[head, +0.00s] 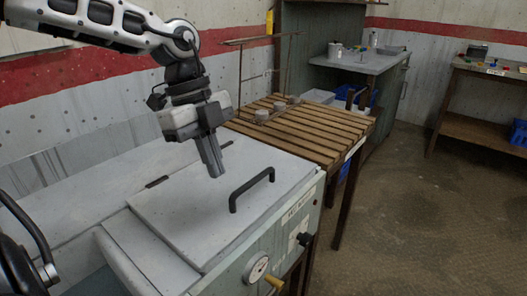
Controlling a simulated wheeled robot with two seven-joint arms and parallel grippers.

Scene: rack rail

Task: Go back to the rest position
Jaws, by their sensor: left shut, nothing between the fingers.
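My left gripper (212,165) comes in from the upper left and points down. Its fingers are together with nothing between them. It hangs above the pale lid (190,220) of a machine, behind and left of the lid's black handle (251,188), and looks apart from both. My right gripper is not in view; a dark shape at the lower left edge is too cut off to tell.
A grey bench (362,60) and another table (475,70) stand farther back. The floor at right is clear.

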